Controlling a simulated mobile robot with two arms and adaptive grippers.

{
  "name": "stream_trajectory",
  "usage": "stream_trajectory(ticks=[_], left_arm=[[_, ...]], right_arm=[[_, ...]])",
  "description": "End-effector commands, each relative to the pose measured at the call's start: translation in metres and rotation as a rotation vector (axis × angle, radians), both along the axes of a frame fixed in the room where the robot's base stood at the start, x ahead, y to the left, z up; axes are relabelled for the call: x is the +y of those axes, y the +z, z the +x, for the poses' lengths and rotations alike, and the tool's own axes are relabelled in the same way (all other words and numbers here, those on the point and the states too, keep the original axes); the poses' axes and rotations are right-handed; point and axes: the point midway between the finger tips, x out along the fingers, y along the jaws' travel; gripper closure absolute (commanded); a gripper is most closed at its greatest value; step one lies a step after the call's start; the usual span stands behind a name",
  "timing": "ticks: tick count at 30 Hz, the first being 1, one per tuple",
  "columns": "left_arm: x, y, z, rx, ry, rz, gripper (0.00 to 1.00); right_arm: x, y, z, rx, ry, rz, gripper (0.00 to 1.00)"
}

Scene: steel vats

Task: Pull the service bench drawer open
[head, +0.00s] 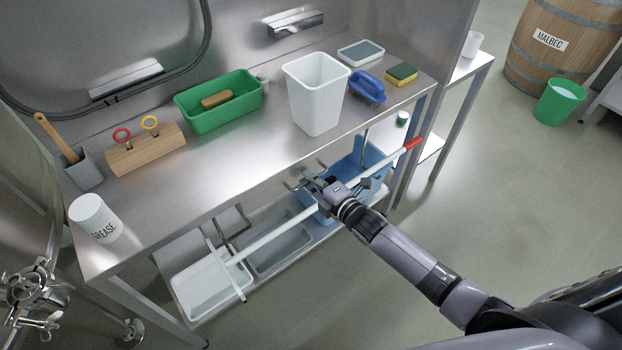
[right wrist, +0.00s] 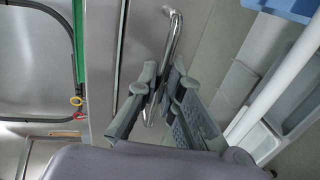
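The steel service bench (head: 245,165) fills the middle of the head view. Its drawer front lies under the front edge, seen steeply from above, and I see no gap of an opened drawer. A bright metal bar handle (right wrist: 174,40) stands off the drawer front in the right wrist view. My right gripper (head: 318,180) is at the bench's front edge. In the right wrist view its two fingers (right wrist: 163,78) come close together with the handle bar between them, and they appear shut on it. My left gripper is in neither view.
A long white pole with a red end (head: 412,143) slants past just below my gripper. A blue bin (head: 370,165) and white trays (head: 200,280) sit on the lower shelf. The bench top holds a white bucket (head: 315,95) and a green tub (head: 220,115). Floor in front is free.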

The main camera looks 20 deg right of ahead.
Motion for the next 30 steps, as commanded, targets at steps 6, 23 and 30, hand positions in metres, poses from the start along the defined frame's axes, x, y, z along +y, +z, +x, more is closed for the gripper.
stream_trajectory(ticks=[6, 23, 30], left_arm=[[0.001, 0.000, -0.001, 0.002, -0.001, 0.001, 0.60], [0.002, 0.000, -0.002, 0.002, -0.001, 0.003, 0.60], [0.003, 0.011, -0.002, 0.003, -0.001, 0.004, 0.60]], right_arm=[[0.000, 0.000, 0.000, 0.001, 0.000, 0.000, 1.00], [-0.001, 0.000, -0.001, 0.001, 0.000, 0.000, 1.00], [-0.008, 0.001, -0.020, 0.005, -0.001, -0.002, 1.00]])
